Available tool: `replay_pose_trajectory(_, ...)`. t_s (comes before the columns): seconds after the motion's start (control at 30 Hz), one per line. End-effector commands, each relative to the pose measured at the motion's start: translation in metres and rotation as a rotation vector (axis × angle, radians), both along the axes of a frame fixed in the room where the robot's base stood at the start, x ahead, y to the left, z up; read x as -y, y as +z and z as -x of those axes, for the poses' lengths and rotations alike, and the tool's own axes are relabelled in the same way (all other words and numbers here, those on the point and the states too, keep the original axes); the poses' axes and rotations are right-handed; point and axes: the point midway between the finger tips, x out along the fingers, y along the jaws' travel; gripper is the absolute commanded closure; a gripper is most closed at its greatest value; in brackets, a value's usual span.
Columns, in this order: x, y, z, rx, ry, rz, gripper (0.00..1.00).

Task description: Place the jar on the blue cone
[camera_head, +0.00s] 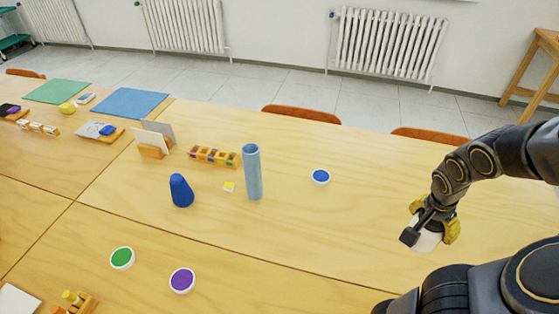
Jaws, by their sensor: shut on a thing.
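The blue cone (181,191) stands upright on the table left of the middle, with a blunt top. My gripper (432,233) is at the right side of the view, far to the right of the cone. It is shut on a whitish jar (428,241), which shows partly between the yellow-tipped fingers. The fingers and wrist hide part of the jar. I cannot tell whether the jar touches the table.
A tall light-blue cylinder (252,173) stands between my gripper and the cone. A round blue paint pot (320,177), a green one (122,258) and a purple one (182,280) lie around. A wooden holder (214,156) is behind. The table's front middle is clear.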

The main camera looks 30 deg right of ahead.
Motion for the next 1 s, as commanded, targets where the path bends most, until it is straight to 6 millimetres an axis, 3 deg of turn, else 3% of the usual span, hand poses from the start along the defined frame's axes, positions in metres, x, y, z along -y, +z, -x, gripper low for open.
replay_pose_trajectory(0.27, -0.046, 0.031, -0.119, -0.001, 0.399, 0.005, 0.63)
replay_pose_trajectory(0.47, -0.109, 0.053, -0.205, 0.000, 0.681, 0.004, 0.63)
replay_pose_trajectory(0.6, -0.166, 0.066, -0.254, -0.004, 0.876, 0.003, 0.63)
replay_pose_trajectory(0.8, -0.259, 0.082, -0.308, -0.004, 1.151, 0.001, 0.63)
replay_pose_trajectory(1.0, -0.344, 0.094, -0.335, -0.007, 1.380, -0.002, 0.63)
